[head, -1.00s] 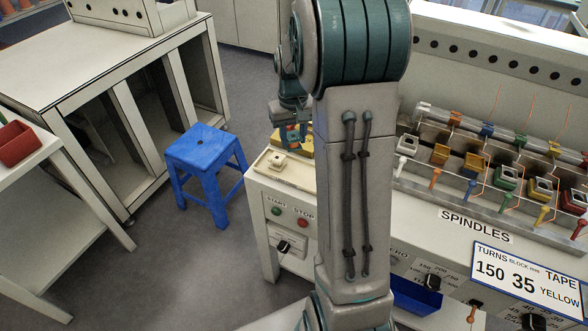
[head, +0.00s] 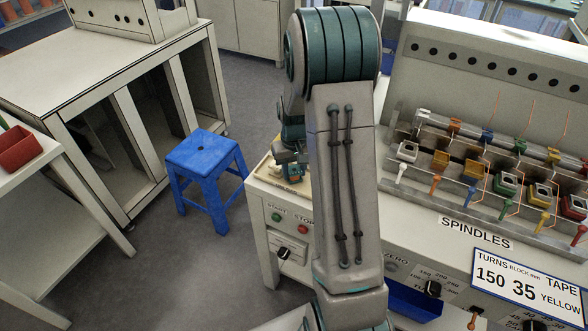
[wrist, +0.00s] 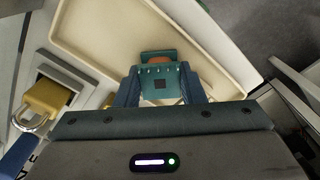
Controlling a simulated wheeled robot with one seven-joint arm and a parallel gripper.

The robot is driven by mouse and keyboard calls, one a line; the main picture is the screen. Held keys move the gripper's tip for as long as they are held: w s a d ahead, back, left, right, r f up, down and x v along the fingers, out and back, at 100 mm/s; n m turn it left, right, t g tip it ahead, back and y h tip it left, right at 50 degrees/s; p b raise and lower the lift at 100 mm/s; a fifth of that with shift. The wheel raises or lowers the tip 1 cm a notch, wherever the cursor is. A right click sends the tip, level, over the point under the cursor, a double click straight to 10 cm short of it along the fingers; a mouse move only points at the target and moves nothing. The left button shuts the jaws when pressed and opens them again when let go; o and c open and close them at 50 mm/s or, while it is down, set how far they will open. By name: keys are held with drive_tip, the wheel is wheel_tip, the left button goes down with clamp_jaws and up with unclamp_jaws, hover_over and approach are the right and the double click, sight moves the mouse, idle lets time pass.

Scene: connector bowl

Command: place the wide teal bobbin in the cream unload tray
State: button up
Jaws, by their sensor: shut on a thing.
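The wide teal bobbin (wrist: 160,70) sits between the two fingers of my gripper (wrist: 160,88), which is shut on it. An orange-brown patch shows at its far end. The cream unload tray (wrist: 95,30) lies below and around it in the wrist view; I cannot tell whether the bobbin touches the tray floor. In the head view my gripper (head: 291,172) is low over the cream tray (head: 262,172) at the left end of the bench. My arm hides much of the tray there.
A yellow padlock-like piece (wrist: 44,97) sits by a grey square fitting left of the tray. A blue stool (head: 203,155) stands left of the bench. Spindles with coloured bobbins (head: 441,160) line the bench at right. A sign (head: 525,280) reads 150, 35, yellow.

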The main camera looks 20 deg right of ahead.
sight(294, 170)
drive_tip(key=shift+f, duration=0.25)
drive_tip(key=o, duration=1)
drive_tip(key=shift+r, duration=0.1)
wheel_tip(294, 170, up, 11)
drive_tip(key=shift+s+a+r+n+t, duration=0.35)
drive_tip(key=shift+s+a+r, duration=0.8)
drive_tip(key=shift+s+a, duration=1.65)
drive_tip(key=shift+s+a+r+n+t, duration=0.1)
drive_tip(key=shift+s+a+r+t, duration=0.8)
drive_tip(key=shift+s, duration=3.3)
drive_tip(key=shift+s+a+r+n+t, duration=0.15)
drive_tip(key=shift+s+a+r, duration=1.2)
drive_tip(key=shift+s+a, duration=1.6)
drive_tip(key=shift+s+d, duration=0.55)
